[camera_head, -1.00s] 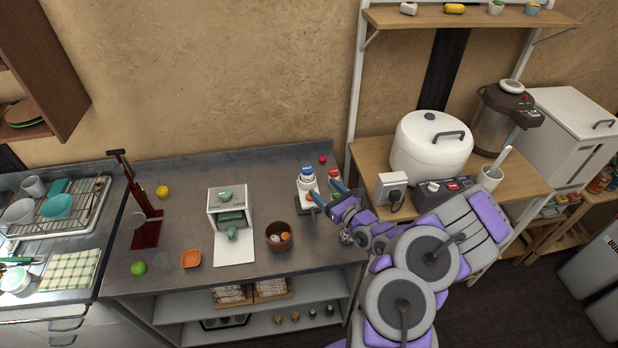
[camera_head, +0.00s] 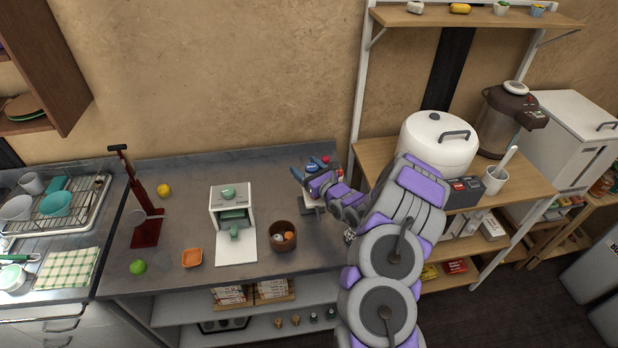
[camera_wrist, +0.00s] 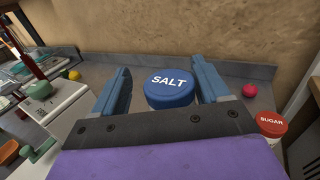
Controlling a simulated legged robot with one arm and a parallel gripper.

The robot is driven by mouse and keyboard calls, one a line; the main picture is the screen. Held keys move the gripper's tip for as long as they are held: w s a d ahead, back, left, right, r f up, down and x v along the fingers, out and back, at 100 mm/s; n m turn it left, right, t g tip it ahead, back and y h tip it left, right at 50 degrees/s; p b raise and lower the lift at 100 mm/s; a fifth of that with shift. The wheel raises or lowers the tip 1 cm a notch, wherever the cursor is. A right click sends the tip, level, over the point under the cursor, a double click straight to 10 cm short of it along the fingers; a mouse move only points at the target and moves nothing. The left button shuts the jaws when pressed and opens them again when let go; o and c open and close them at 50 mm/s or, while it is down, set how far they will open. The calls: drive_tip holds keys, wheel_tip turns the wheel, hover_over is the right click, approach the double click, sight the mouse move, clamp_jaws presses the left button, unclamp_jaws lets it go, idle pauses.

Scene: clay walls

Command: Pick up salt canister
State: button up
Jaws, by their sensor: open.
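The salt canister (camera_wrist: 170,88) shows its blue lid with white "SALT" lettering in the wrist view. My gripper (camera_wrist: 165,80) is open, with one blue finger on each side of the lid. A small gap shows on both sides, so the fingers look apart from it. The lower part of the canister is hidden behind my gripper. In the head view my gripper (camera_head: 305,170) is over the back right of the counter, and my arm mostly hides the canister there.
A red-lidded sugar canister (camera_wrist: 271,124) stands close by at the right. A pink-red ball (camera_wrist: 250,90) lies behind it. A white device (camera_head: 234,222) and a brown bowl (camera_head: 283,236) with small items stand to the left on the counter (camera_head: 190,190). A shelf post rises at the right.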

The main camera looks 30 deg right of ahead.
drive_tip(key=shift+w, duration=0.2)
drive_tip(key=shift+d, duration=0.6)
drive_tip(key=shift+d+f, duration=0.1)
drive_tip(key=shift+d, duration=0.15)
drive_tip(key=shift+c, duration=1.3)
drive_tip(key=shift+a, duration=0.55)
drive_tip(key=c, duration=0.7)
drive_tip(key=shift+d, duration=0.25)
drive_tip(key=shift+c, duration=0.6)
